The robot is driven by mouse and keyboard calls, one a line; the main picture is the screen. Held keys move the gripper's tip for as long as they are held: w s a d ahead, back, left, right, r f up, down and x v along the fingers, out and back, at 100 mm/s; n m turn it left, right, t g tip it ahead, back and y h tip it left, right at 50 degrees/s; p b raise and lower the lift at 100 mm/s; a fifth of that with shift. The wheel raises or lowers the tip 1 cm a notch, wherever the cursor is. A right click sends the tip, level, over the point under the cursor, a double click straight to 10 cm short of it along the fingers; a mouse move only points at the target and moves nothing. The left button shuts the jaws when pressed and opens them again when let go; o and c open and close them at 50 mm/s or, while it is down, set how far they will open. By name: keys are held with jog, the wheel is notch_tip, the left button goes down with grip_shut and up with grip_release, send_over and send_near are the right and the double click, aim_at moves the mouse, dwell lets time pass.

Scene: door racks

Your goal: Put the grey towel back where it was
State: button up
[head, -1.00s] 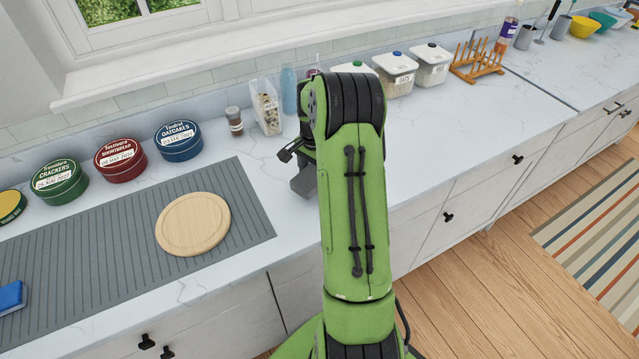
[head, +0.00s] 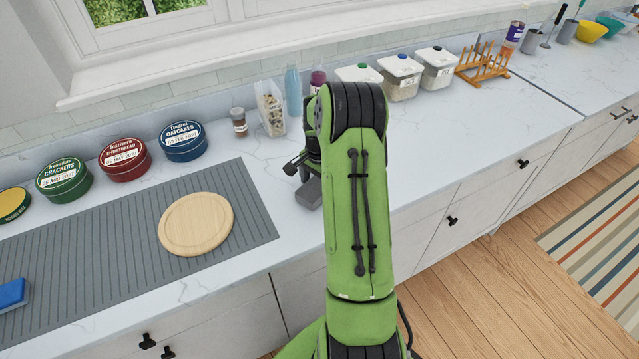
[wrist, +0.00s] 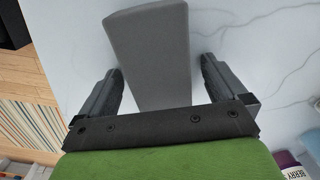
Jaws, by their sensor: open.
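The grey towel (wrist: 150,50) appears as a smooth, folded grey block in the wrist view, over the white counter. It lies between the two fingers of my gripper (wrist: 160,70), with a narrow gap at the right finger. The fingers are apart and not closed on it. In the head view a corner of the towel (head: 310,194) shows at the counter's front part, left of my green arm. My gripper (head: 298,165) is mostly hidden there behind the arm. Whether the towel rests flat on the counter is hard to tell.
A grey ribbed mat (head: 110,235) with a round wooden board (head: 195,224) lies left. Behind stand tins (head: 183,141), a jar (head: 239,122), a clear container (head: 270,108) and a blue bottle (head: 293,90). Storage tubs (head: 400,78) and a wooden rack (head: 482,65) stand right.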

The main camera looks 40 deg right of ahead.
aim_at(319, 183)
jog(key=a+r+n+p, duration=0.1)
jog(key=a+r+n, duration=0.15)
jog(key=r, duration=0.65)
jog(key=a+r+n, duration=0.1)
jog(key=a+r, duration=0.2)
jog(key=r, duration=0.6)
jog(key=s+a+r+n+t+h, duration=0.15)
jog(key=s+a+r+n, duration=0.35)
jog(key=a, duration=0.5)
jog(key=s+a+r+n+t+y, duration=0.1)
jog(key=s+a+n+t, duration=0.3)
jog(key=s+a+n, duration=0.4)
jog(key=s+a, duration=0.3)
jog(key=s, duration=0.4)
jog(key=shift+a, duration=0.25)
